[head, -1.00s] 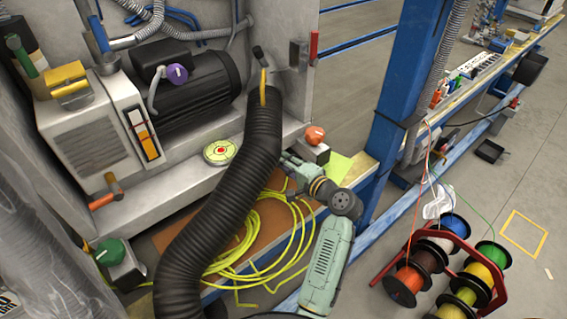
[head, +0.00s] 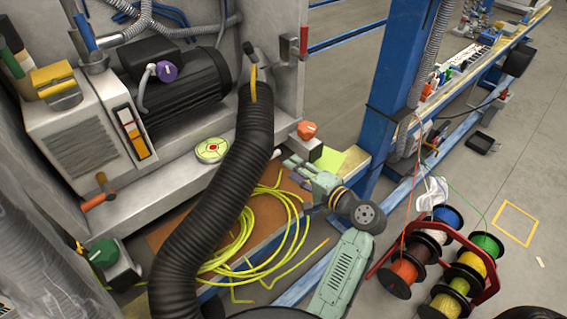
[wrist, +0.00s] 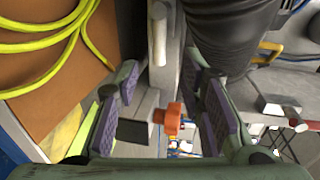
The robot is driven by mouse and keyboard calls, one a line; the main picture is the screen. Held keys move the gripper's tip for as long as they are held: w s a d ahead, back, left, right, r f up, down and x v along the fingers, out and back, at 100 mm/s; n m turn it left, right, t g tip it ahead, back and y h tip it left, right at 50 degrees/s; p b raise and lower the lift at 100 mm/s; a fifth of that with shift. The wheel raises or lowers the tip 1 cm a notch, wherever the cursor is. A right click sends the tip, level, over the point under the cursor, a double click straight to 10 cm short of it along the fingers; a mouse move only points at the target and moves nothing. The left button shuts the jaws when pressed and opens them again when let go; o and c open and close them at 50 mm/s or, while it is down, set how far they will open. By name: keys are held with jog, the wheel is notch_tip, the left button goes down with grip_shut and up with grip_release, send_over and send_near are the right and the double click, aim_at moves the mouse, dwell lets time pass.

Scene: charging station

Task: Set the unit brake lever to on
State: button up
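No label marks a brake lever, so I cannot tell which control it is. An orange knob (head: 306,130) sits on a small grey box at the right end of the unit's base. A red lever (head: 304,41) stands upright on the unit's upper right edge. An orange-ended lever (head: 98,200) sticks out at the lower left of the unit. My gripper (head: 292,168) is just below the orange knob in the head view. In the wrist view my gripper (wrist: 165,105) is open and empty, with the orange knob (wrist: 170,118) showing between its fingers and apparently beyond them.
A thick black hose (head: 215,195) runs down left of my gripper. Coiled yellow cable (head: 275,235) lies on a brown board below. A blue post (head: 400,75) stands to the right. A green knob (head: 103,253) and a purple knob (head: 166,71) are on the left.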

jog(key=shift+v, duration=1.75)
